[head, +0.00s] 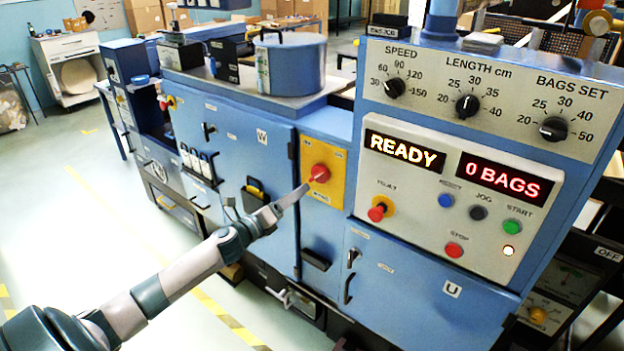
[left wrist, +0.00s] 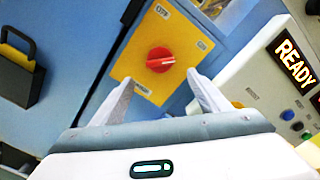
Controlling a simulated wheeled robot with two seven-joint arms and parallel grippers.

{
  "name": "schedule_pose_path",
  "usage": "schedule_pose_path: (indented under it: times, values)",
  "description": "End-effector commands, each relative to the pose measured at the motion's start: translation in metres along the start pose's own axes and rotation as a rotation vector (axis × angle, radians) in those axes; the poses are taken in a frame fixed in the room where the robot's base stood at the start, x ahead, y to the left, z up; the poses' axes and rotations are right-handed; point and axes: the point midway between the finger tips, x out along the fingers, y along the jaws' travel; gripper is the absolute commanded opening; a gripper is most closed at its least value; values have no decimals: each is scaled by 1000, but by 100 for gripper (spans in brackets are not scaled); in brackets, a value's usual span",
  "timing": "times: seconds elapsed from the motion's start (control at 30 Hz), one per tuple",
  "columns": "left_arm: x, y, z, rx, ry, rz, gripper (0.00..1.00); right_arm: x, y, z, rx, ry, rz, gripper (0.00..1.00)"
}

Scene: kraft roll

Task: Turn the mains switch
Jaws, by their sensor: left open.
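The mains switch (head: 319,173) is a red rotary knob on a yellow plate (head: 335,187) on the blue machine front. In the left wrist view the red knob (left wrist: 160,60) sits just beyond and between my fingertips, its pale pointer mark towards the right. My left gripper (head: 300,188) reaches in from the left in front of the plate. In the left wrist view the left gripper (left wrist: 160,84) is open, a finger on each side, with nothing between them. I cannot tell whether a finger touches the knob. My right gripper is not in view.
The control panel (head: 400,218) right of the switch shows READY and 0 BAGS, with several buttons and a red-and-yellow knob (head: 377,212). Speed, length and bags dials sit above. A black padlock-shaped item (left wrist: 22,65) is left of the plate. Open floor (head: 90,210) lies left.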

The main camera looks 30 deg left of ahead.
Motion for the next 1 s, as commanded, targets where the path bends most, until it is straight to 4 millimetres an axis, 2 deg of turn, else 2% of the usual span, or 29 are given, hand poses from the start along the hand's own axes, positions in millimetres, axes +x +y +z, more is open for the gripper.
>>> schedule_pose_path:
  times: [0.4,0.6,0.8,1.0]
  values:
    - [61,-2,2,-1,-2,-1,69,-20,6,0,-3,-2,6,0]
    - [84,-1,1,-1,-1,-1,69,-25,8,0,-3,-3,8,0]
    - [95,-1,0,1,0,-1,69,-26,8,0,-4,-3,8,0]
    - [97,-1,0,1,1,-1,69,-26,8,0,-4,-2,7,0]
